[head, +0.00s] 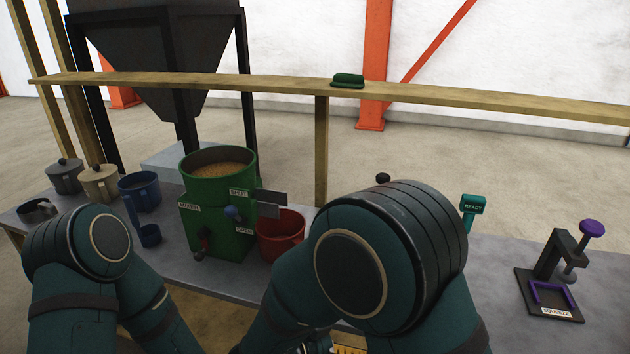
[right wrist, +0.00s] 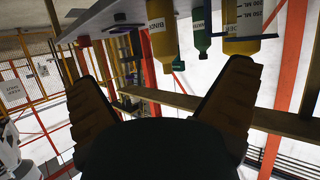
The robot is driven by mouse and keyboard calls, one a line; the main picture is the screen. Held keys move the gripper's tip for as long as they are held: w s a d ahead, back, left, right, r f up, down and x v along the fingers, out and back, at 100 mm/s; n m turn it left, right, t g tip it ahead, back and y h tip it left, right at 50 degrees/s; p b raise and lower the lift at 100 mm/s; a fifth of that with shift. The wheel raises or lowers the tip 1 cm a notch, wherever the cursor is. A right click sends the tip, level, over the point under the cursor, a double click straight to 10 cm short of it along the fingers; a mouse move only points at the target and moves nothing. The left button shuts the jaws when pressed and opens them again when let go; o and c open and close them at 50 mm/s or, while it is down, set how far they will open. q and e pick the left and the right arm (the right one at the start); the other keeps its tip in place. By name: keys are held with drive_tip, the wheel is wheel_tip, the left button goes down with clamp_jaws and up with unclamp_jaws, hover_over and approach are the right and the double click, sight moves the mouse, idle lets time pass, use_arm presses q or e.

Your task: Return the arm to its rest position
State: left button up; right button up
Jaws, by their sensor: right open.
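My right gripper (right wrist: 157,62) shows in the right wrist view with its two brown fingers wide apart. Nothing is held between them. Yellow and green bottles show beyond the fingers, clear of them as far as I can tell. In the head view my right arm (head: 390,265) is bent in the front middle, and its gripper is hidden. My left arm (head: 90,250) is bent at the front left, and its gripper is not seen.
A grey bench (head: 490,270) holds a green mixer (head: 215,220), a red bucket (head: 280,235), a blue mug (head: 139,190), lidded pots, a READY sign (head: 473,208) and a SQUEEZE press (head: 550,280). A wooden rail (head: 450,95) runs behind. A yellow bottle (right wrist: 163,42) stands inverted in the wrist view.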

drive_tip(key=w+d+f+n+y, duration=0.2)
drive_tip(key=f+n+y, duration=0.15)
drive_tip(key=f, duration=0.35)
drive_tip(key=w+d+f+n+y, duration=0.2)
drive_tip(key=f+y, duration=0.3)
drive_tip(key=f, duration=0.2)
drive_tip(key=s+f+n+g+y, duration=0.2)
drive_tip(key=s+f+g+y, duration=0.1)
drive_tip(key=s, duration=0.4)
drive_tip(key=s+f+n+g+y, duration=0.2)
drive_tip(key=s+f+g+y, duration=0.1)
drive_tip(key=s, duration=0.4)
drive_tip(key=shift+d+f+y, duration=0.15)
drive_tip(key=shift+f+y, duration=0.2)
